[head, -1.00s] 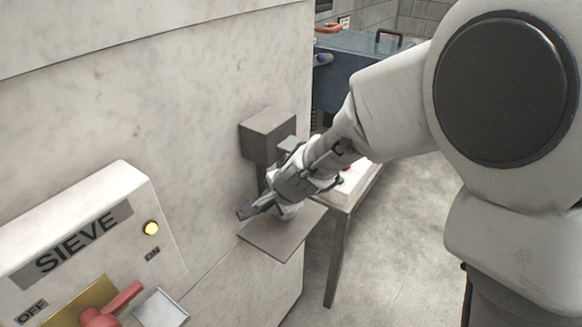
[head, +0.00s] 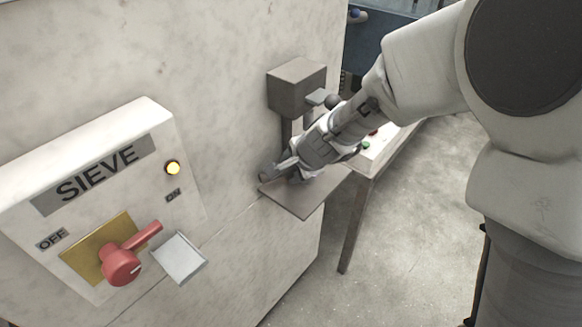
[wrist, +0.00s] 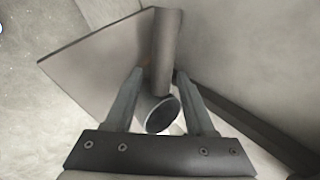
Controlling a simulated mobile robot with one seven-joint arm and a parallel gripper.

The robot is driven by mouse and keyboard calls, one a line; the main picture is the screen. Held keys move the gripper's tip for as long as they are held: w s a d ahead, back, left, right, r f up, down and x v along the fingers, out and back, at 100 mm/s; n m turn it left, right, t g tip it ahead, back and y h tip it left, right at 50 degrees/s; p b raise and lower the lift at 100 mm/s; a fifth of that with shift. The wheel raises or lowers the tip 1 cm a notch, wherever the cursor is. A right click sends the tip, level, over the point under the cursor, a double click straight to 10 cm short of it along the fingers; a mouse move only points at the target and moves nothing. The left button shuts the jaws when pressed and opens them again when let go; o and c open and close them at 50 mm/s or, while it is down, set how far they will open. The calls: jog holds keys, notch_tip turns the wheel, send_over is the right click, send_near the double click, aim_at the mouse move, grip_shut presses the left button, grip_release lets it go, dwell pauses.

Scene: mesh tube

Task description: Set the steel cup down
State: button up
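The steel cup (wrist: 162,115) shows in the wrist view as a dark round mouth with a pale rim, and it sits between my gripper's two fingers. My gripper (wrist: 159,76) is shut on its sides, with the fingers apart by about the cup's width. In the head view my gripper (head: 279,172) is low over a flat grey shelf (head: 315,204) on the machine's wall. The cup is mostly hidden there by my gripper. I cannot tell whether its base touches the shelf. The shelf also shows in the wrist view (wrist: 95,62).
A grey box (head: 297,88) juts from the wall above the shelf, with a tube (wrist: 167,45) coming down close beyond the fingertips. A SIEVE panel (head: 105,190) with a red switch and lit yellow lamp is at left. A table (head: 385,150) stands behind the shelf.

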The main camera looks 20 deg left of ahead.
jog(key=shift+r, duration=0.1)
jog(key=shift+d+r+p, duration=0.1)
jog(key=shift+r+p, duration=0.25)
jog(key=s+d+r+n+p, duration=0.25)
jog(key=s+d+r, duration=0.25)
jog(key=d+r, duration=0.35)
jog(key=s+d+r+n+p, duration=0.2)
jog(key=s+d+r+p, duration=0.15)
jog(key=d+r, duration=0.45)
jog(key=s+d+r+n+h, duration=0.2)
jog(key=s+d, duration=0.3)
jog(key=d, duration=0.2)
jog(key=s+d+r+n+h, duration=0.1)
jog(key=s+d+n+h, duration=0.1)
jog(key=s+d, duration=0.4)
jog(key=shift+d+r+t+h+b, duration=0.3)
jog(key=shift+d+r+h+b, duration=0.05)
jog(key=shift+d+h+b, duration=0.15)
jog(key=shift+n, duration=0.25)
